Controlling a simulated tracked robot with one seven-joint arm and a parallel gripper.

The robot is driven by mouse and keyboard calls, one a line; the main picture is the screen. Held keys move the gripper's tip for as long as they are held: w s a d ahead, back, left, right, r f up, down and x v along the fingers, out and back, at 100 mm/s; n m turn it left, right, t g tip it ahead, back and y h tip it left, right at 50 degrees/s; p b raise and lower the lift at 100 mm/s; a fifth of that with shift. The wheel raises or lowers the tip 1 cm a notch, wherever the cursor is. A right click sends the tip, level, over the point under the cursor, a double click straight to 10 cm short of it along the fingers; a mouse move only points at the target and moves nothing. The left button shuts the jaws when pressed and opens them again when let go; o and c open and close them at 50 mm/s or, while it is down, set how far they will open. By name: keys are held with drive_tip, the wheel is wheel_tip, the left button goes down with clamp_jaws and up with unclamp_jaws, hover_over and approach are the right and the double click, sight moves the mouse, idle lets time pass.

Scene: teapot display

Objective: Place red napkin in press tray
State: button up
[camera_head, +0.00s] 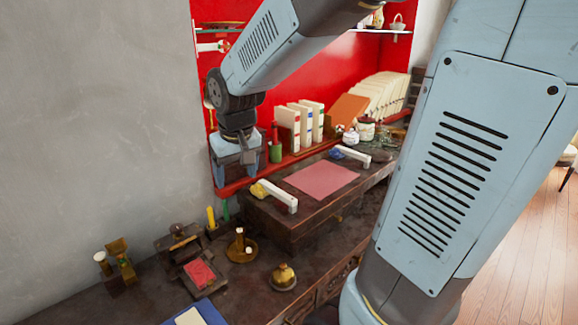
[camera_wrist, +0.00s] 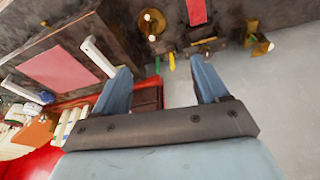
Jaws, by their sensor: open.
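A small red napkin (camera_head: 199,273) lies on a dark tray (camera_head: 212,288) in front of a dark wooden press (camera_head: 178,240) on the lower desk. In the wrist view the red napkin (camera_wrist: 196,12) shows at the top edge, partly cut off, beside the press (camera_wrist: 205,43). My gripper (camera_head: 238,162) is raised near the red back wall, behind and above the press, apart from the napkin. In the wrist view my gripper (camera_wrist: 160,75) has its two blue fingers wide apart with nothing between them.
A raised wooden chest (camera_head: 280,212) carries a flat pinkish-red sheet (camera_head: 322,179) and two white bars. A brass bell (camera_head: 284,277), a brass candle holder (camera_head: 241,248) and a blue book (camera_head: 203,312) stand or lie near the press. A grey wall is at left.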

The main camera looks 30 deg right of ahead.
drive_tip(key=s+d+r+t, duration=0.1)
drive_tip(key=s+d+r, duration=0.2)
drive_tip(key=s, duration=0.4)
drive_tip(key=s+d+r+m+t, duration=0.1)
drive_tip(key=s+d+r, duration=0.2)
drive_tip(key=s, duration=0.4)
drive_tip(key=shift+s+r, duration=0.35)
drive_tip(key=shift+r, duration=0.1)
idle(0.3)
